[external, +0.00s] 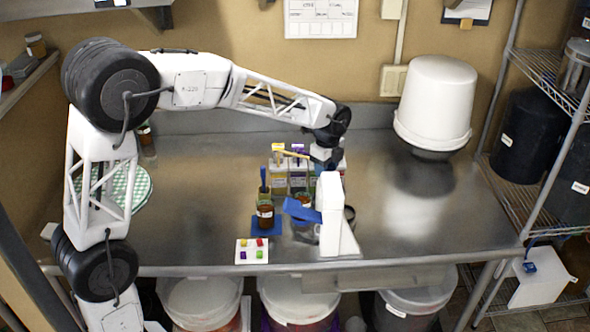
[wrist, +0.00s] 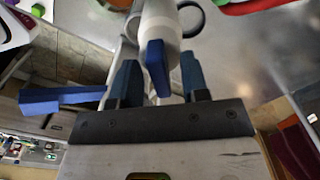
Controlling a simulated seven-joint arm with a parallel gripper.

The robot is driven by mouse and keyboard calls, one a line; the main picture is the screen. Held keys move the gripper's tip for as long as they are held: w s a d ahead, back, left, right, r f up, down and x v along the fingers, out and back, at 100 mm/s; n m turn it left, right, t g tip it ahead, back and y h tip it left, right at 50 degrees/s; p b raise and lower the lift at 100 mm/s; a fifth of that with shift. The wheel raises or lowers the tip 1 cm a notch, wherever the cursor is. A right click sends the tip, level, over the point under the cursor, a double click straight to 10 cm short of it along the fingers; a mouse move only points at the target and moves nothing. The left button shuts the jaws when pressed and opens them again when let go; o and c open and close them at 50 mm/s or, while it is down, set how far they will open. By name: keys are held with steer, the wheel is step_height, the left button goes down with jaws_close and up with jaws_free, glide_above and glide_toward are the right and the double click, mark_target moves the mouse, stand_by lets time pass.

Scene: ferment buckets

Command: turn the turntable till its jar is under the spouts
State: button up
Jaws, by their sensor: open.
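My gripper (external: 322,160) is above the middle of the steel table. In the wrist view its two blue fingers (wrist: 158,85) stand apart, with an upright blue tab (wrist: 157,68) showing between them; contact is unclear. The tab is in front of a white rounded part (wrist: 160,25). A white upright stand (external: 335,222) with blue flat pieces (external: 300,211) is below my gripper. A brown-filled jar (external: 265,214) stands on a blue base (external: 267,229) to its left. Another dark jar (external: 303,202) is partly hidden behind the blue pieces. I cannot clearly pick out the turntable or spouts.
A row of coloured-label containers (external: 279,176) stands behind the jars. A white tile (external: 251,251) with coloured squares lies at the front edge. A white bucket (external: 434,100) is at the back right. The right side of the table (external: 440,225) is clear.

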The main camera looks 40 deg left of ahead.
steer(key=shift+c, duration=0.4)
jaws_close()
steer(key=shift+m, duration=8.3)
